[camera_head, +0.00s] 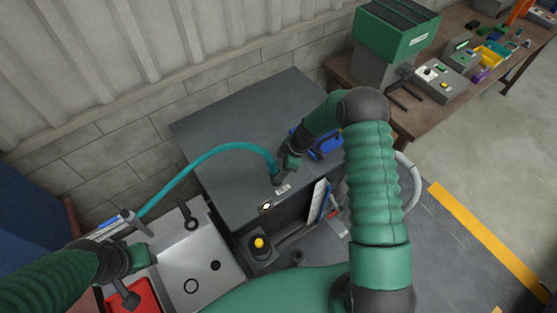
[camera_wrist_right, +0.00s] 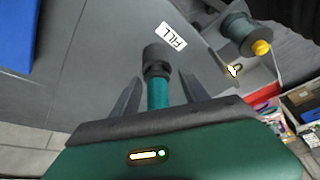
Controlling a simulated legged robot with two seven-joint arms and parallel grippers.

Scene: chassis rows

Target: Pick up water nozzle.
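The water nozzle (camera_head: 277,179) is a dark grey tip on the end of a teal hose (camera_head: 215,150), by the front edge of the grey cabinet top. In the right wrist view the nozzle (camera_wrist_right: 156,58) is beside a white FILL label (camera_wrist_right: 171,37). My right gripper (camera_wrist_right: 160,78) is open, with its fingers on either side of the hose and nozzle base and gaps showing. In the head view my right gripper (camera_head: 282,172) partly hides the nozzle. My left gripper (camera_head: 125,288) is at lower left, above a red bin; its opening is unclear.
The grey cabinet top (camera_head: 225,120) is mostly clear. A blue object (camera_head: 325,145) is on it, close to my right wrist. A metal sink (camera_head: 195,255) and a yellow-topped knob (camera_head: 259,243) are in front. A green-and-grey machine (camera_head: 390,45) stands on a bench at the back right.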

